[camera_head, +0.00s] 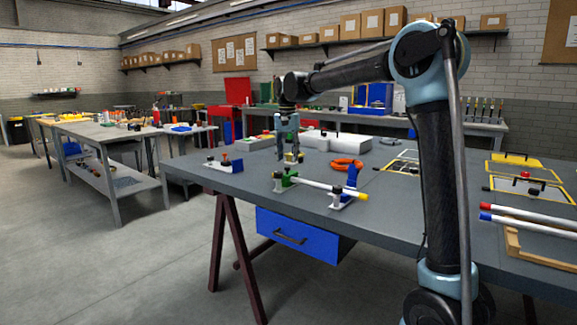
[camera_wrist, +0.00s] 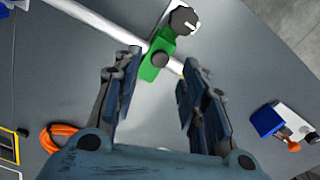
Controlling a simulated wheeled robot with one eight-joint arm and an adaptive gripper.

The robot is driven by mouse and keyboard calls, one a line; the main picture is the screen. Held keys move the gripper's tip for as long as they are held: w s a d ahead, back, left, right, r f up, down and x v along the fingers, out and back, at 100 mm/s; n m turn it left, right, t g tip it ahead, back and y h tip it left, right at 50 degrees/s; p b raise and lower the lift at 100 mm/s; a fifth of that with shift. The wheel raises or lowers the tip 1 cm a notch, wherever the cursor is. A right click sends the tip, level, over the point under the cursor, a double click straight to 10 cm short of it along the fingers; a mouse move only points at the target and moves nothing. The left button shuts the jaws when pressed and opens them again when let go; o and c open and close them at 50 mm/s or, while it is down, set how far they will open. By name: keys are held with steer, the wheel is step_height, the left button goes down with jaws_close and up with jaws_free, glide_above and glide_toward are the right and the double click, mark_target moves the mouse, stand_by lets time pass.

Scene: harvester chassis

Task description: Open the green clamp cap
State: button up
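The green clamp (camera_head: 288,181) stands on the grey bench at the left end of a white tube (camera_head: 325,186) with a yellow end. In the wrist view the green clamp (camera_wrist: 150,70) carries a dark round knob, and a larger black knob (camera_wrist: 183,20) sits beyond it on a white base. I cannot tell whether its cap is open or closed. My gripper (camera_head: 289,156) points down just behind and above the clamp in the head view. In the wrist view its two fingers (camera_wrist: 159,62) are apart, with the green clamp showing beyond their tips and nothing held.
A blue clamp (camera_head: 352,178) stands near the tube's yellow end, beside an orange cable (camera_head: 346,163). Another small fixture (camera_head: 224,162) sits at left, and a white box (camera_head: 335,141) lies behind. The bench left of the green clamp is mostly clear.

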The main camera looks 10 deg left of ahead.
steer(key=shift+f, duration=1.9)
jaws_close()
